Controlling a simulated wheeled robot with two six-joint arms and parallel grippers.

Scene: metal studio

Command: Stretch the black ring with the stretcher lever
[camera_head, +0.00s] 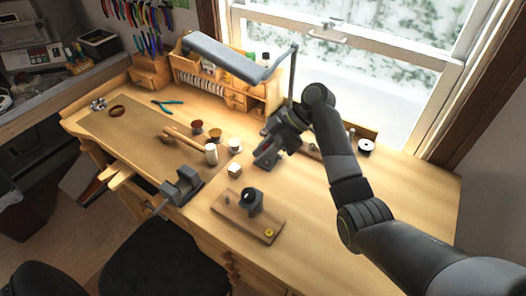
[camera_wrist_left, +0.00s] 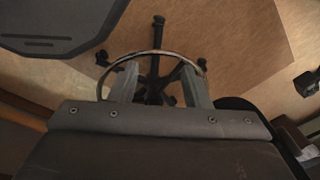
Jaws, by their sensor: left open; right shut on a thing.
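My right gripper (camera_head: 266,152) is at the middle of the workbench, shut on a small dark thing with a red part, mostly hidden by the gripper. I cannot tell whether this is the stretcher lever. A dark, round, ring-like piece (camera_head: 251,197) stands on a wooden board (camera_head: 232,219) in front of the gripper, apart from it. I cannot tell for sure that it is the black ring.
A grey vise (camera_head: 181,187) sits on the front edge of the workbench (camera_head: 330,225). Small pots (camera_head: 197,128), a hammer-like tool and teal pliers (camera_head: 167,106) lie to the left. A grey lamp (camera_head: 222,55) hangs above. The bench's right front is clear.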

